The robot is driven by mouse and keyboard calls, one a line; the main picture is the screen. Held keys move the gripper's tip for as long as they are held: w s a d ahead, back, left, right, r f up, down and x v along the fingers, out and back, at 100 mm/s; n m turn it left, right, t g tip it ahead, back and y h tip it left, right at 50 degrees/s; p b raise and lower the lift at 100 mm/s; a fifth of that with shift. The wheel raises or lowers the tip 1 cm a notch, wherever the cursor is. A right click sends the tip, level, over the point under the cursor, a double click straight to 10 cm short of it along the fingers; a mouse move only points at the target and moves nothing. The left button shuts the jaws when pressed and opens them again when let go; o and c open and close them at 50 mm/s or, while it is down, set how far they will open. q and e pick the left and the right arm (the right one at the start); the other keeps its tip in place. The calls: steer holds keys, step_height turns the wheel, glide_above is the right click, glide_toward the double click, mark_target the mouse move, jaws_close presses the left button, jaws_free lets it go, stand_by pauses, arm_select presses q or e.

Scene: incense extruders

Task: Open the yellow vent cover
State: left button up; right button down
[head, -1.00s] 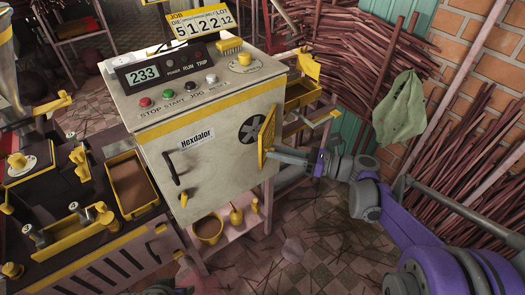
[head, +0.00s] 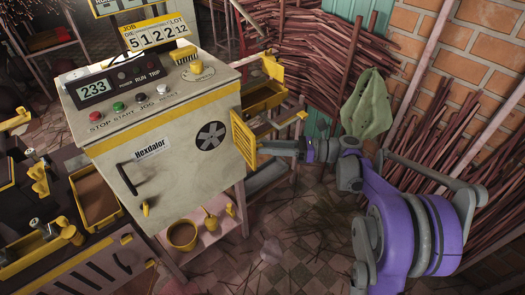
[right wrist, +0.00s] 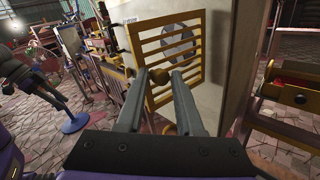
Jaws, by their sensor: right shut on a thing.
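The yellow vent cover (head: 243,141) is a slatted square panel at the right edge of the grey Hexdalor cabinet's front (head: 166,166). It stands swung out from the front, and the round dark fan opening (head: 210,136) beside it is uncovered. In the right wrist view the slatted cover (right wrist: 188,27) stands in front of my gripper, with the fan showing through its slats. My right gripper (head: 262,148) is at the cover, its fingers shut on the cover's small round knob (right wrist: 158,76). My left gripper is not in view.
A control panel with coloured buttons (head: 118,106) tops the cabinet. A yellow tray (head: 97,197) stands at left. Yellow pots (head: 183,235) sit on the shelf below. Bundles of sticks (head: 430,165) and a green cloth (head: 368,104) are at right. The floor below my right arm is mostly clear.

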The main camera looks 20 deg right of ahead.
steer(key=shift+w+d+r, duration=0.1)
steer(key=shift+w+d, duration=0.75)
steer(key=shift+w, duration=0.2)
steer(key=c, duration=1)
jaws_free()
steer(key=shift+o, duration=1.3)
steer(key=shift+w+a, duration=0.15)
steer(key=shift+w, duration=0.15)
steer(key=shift+o, duration=0.3)
steer(key=shift+w+a, duration=0.2)
steer(key=shift+s, duration=0.15)
steer(key=shift+d, duration=0.2)
